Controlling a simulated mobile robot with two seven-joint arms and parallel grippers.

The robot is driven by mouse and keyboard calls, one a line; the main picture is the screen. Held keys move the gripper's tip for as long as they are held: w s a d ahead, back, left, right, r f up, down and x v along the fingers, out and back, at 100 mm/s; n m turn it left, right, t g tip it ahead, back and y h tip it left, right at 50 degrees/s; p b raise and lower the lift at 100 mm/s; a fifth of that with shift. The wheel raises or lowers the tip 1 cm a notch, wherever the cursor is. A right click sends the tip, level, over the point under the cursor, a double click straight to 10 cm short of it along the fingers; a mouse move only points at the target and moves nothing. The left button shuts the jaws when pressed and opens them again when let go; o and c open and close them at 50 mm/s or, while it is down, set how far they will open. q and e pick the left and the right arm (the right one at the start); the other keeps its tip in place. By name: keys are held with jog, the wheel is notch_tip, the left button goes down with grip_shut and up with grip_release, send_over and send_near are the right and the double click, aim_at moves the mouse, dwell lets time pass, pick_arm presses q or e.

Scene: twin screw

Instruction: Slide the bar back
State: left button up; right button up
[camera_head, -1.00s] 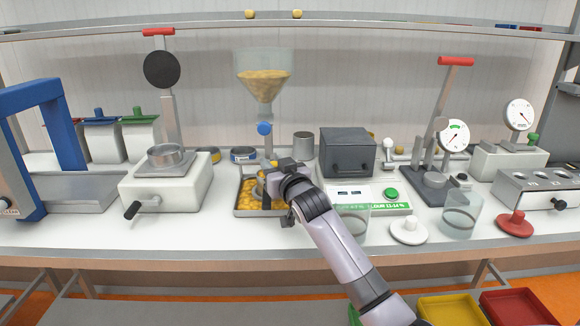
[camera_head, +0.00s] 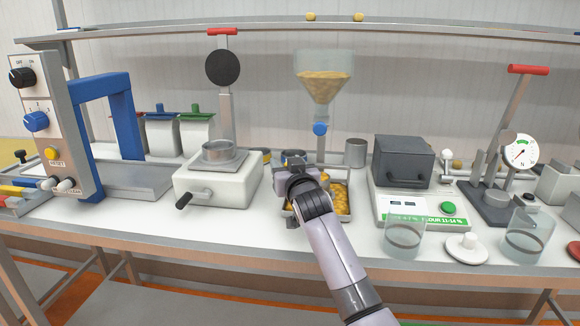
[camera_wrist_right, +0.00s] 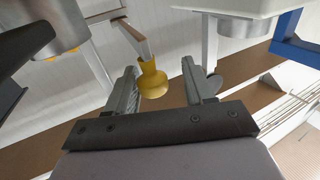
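My right gripper (camera_head: 292,168) is above the left part of the pellet tray (camera_head: 347,215), and its fingers are hard to make out in the head view. In the right wrist view its two fingers (camera_wrist_right: 162,85) stand apart with nothing gripped. A yellow knob (camera_wrist_right: 153,80) on the end of a metal bar (camera_wrist_right: 134,37) appears between them, with a gap to the right finger. I cannot tell whether it touches the left finger. A blue upright frame (camera_head: 107,95) stands on the machine at the left. I cannot be sure which part is the bar named. My left gripper is out of view.
A white box with a crank and a metal bowl (camera_head: 218,185) stands just left of my right gripper. A hopper (camera_head: 324,85) hangs behind. The table front is clear.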

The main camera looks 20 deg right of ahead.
jog(key=shift+s+d, duration=0.1)
jog(key=s+a, duration=0.1)
jog(key=s, duration=0.6)
dwell(0.4)
jog(key=shift+a, duration=0.1)
dwell(0.4)
